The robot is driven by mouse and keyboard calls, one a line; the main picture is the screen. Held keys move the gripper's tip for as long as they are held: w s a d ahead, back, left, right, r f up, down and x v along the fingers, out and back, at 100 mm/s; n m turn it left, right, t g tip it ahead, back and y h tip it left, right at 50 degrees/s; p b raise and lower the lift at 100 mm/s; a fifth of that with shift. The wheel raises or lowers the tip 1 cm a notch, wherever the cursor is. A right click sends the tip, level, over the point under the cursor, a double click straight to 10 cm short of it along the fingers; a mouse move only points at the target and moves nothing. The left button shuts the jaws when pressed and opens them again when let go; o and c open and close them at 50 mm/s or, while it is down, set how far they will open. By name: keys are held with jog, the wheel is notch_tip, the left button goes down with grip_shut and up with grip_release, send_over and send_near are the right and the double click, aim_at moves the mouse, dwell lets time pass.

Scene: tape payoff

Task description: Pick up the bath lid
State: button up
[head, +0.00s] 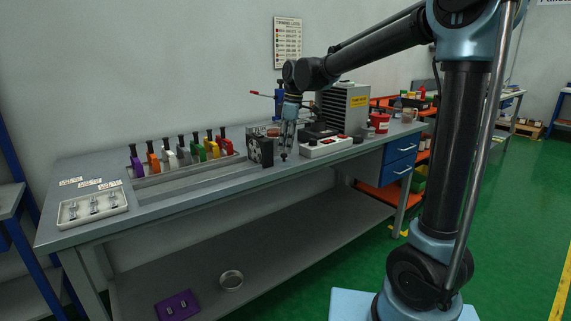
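My gripper (286,147) points down over the middle of the grey workbench (200,200), just right of a black fan-like box (261,151). It is small in the head view, and I cannot see whether its fingers are open or hold anything. A small dark piece shows at or just below its tips. I cannot identify the bath lid with certainty. A round, shallow metal dish-like piece (231,280) lies on the lower shelf.
A purple block (178,306) lies on the lower shelf (270,252). Several coloured handled pieces (183,154) stand in a row at the bench's back left. A white tray (92,208) is at the left end. A white switch box (325,147) and grey cabinet (345,108) are right of my gripper.

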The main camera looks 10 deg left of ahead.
aim_at(284, 154)
jog(key=shift+a+f, duration=0.15)
jog(key=shift+f, duration=0.65)
jog(key=shift+a+f, duration=0.15)
jog(key=shift+f, duration=0.65)
jog(key=c, duration=0.6)
jog(key=shift+c, duration=0.2)
